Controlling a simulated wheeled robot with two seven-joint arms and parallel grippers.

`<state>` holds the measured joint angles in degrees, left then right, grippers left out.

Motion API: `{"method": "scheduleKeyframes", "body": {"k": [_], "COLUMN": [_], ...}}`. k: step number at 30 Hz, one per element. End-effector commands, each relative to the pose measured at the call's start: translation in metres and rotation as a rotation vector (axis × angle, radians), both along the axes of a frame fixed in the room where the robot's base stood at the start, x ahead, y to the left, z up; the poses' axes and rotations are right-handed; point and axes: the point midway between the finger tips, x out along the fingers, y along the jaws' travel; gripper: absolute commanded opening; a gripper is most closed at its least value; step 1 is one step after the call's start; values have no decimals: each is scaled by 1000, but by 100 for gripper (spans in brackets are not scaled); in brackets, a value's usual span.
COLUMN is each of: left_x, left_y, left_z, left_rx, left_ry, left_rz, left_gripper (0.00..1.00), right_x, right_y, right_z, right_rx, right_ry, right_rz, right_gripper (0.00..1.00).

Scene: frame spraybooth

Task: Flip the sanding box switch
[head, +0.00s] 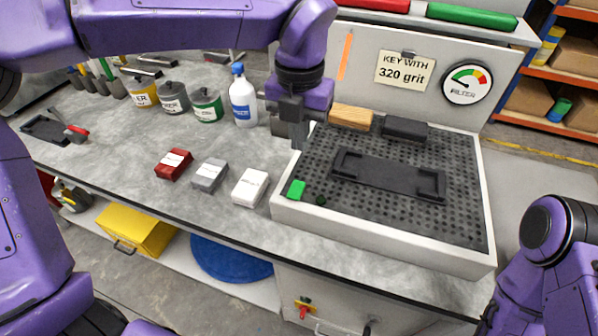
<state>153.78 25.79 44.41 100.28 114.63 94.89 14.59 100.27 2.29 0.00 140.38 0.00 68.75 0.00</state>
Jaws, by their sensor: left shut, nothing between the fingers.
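The sanding box (380,240) is a pale box with a dark perforated top, on the right of the grey bench. A small green block-shaped piece, likely its switch (296,188), sits at its near left corner, beside a small dark round spot (321,200). I cannot tell which way the switch is set. My left gripper (297,143) is shut and empty, pointing down over the box's left edge, behind the green piece and apart from it. My right arm shows at the lower right, but its gripper is out of view.
A dark tray-like frame (390,177), a wooden block (351,116) and a dark block (404,129) lie on the box. Red (174,164), grey (210,175) and white (250,187) blocks stand left of it. A bottle (243,100) and cans stand behind. A red-and-yellow knob (303,308) is on the cabinet below.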

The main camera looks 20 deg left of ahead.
Motion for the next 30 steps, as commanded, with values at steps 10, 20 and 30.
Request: {"method": "scheduleKeyframes", "body": {"k": [10, 20, 30], "left_x": [-1, -1, -1], "left_y": [1, 1, 6], "left_z": [-73, -101, -101], "left_rx": [2, 0, -1], "left_ry": [4, 0, 15], "left_rz": [1, 3, 14], "left_gripper": [0, 0, 0], "right_x": [0, 0, 0], "right_y": [0, 0, 0], "right_z": [9, 13, 17], "right_rx": [0, 0, 0], "right_ry": [0, 0, 0], "right_rz": [0, 0, 0], "right_gripper": [43, 43, 43]}}
